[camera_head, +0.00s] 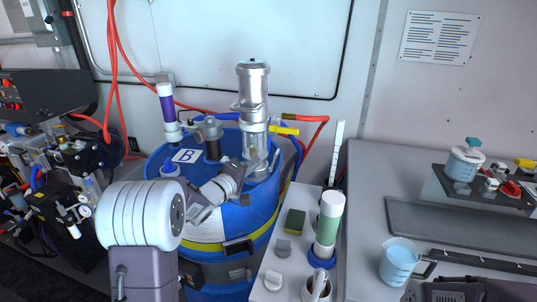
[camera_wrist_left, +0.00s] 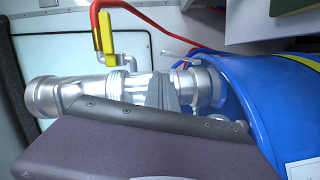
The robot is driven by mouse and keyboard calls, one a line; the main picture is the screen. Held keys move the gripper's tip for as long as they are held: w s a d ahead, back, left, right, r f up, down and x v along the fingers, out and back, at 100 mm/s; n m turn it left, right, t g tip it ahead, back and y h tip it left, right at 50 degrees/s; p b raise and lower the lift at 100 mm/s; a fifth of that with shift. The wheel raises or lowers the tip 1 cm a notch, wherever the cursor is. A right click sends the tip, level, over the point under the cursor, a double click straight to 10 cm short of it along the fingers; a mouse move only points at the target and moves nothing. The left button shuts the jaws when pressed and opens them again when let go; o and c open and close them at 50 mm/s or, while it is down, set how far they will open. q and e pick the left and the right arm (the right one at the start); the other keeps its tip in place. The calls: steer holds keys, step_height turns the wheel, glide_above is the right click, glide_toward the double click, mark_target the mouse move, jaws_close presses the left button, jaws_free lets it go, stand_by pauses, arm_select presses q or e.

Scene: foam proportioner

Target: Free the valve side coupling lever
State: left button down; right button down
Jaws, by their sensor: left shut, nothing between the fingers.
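A silver pump and coupling assembly (camera_head: 252,95) stands upright on the blue drum (camera_head: 262,212); it lies sideways in the left wrist view (camera_wrist_left: 70,95). A valve with a yellow handle (camera_head: 284,130) sticks out on its right side; the handle also shows in the left wrist view (camera_wrist_left: 107,40), beside a red hose. A thin pale lever (camera_wrist_left: 174,55) shows between that valve and the drum; I cannot tell how it is set. My left gripper (camera_head: 256,166) is at the lower part of the assembly, its fingers (camera_wrist_left: 162,92) shut and empty, in front of the silver body. Contact is unclear.
A purple-and-white tube (camera_head: 166,103) and a grey fitting (camera_head: 208,135) rise from the drum top left of the pump. Red and blue hoses run behind.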

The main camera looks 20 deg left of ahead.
mark_target(274, 161)
arm_select(q)
steer(key=x, duration=0.9)
steer(key=shift+d, duration=0.1)
steer(key=shift+r, duration=0.1)
steer(key=d+f+m+g+y+b, duration=0.1)
steer(key=d+f+m+y+b, duration=0.1)
steer(key=d+m+b, duration=0.3)
steer(key=d+f+m, duration=0.1)
steer(key=d+m, duration=0.1)
steer(key=m, duration=0.1)
steer(key=shift+f+m+y+b, duration=0.3)
steer(key=shift+f+m, duration=0.05)
steer(key=shift+m, duration=0.05)
steer(key=shift+s+a, duration=0.1)
steer(key=shift+s, duration=0.1)
